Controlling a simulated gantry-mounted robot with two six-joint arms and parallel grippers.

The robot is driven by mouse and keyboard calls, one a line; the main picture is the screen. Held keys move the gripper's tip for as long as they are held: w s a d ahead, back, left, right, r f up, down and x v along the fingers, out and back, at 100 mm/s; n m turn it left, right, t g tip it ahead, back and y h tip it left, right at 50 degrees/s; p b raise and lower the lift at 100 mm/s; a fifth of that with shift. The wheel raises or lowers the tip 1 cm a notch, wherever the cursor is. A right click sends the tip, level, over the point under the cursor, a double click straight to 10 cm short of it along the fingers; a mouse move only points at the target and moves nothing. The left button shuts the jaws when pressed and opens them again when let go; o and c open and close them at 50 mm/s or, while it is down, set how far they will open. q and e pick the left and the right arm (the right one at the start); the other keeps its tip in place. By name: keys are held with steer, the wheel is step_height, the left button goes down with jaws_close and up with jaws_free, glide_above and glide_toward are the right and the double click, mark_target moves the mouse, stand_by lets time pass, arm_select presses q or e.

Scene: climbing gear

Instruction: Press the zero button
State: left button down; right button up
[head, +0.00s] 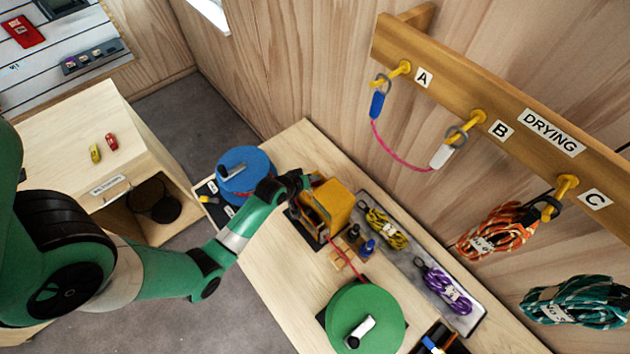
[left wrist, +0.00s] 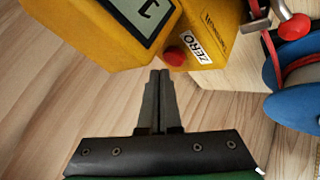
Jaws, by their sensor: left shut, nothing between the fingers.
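The zero button (left wrist: 175,56) is a small red round knob on the yellow device (left wrist: 100,38), beside a white label reading ZERO (left wrist: 197,50). In the left wrist view my left gripper (left wrist: 160,75) is shut and empty, its fingertips just below the button in the picture. Whether they touch it I cannot tell. In the head view the yellow device (head: 332,200) stands on the bench, with my left gripper (head: 303,184) at its left side. The button is not visible in the head view. My right gripper is not in view.
A blue reel (head: 243,168) and a green reel (head: 365,322) stand on either side of the device. A red cord runs toward the green reel. Small bottles (head: 367,248) and a tray with coiled ropes (head: 470,318) lie to the right. A drying rack (head: 470,85) hangs above.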

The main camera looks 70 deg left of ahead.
arm_select(q)
steer(key=shift+f, duration=0.35)
steer(key=shift+f+b, duration=0.45)
steer(key=shift+b, duration=0.05)
stand_by(0.5)
steer(key=shift+r+p, duration=0.85)
steer(key=shift+p, duration=0.05)
steer(key=shift+r, duration=0.1)
step_height(320, 180, up, 5)
steer(key=p, duration=0.5)
stand_by(0.7)
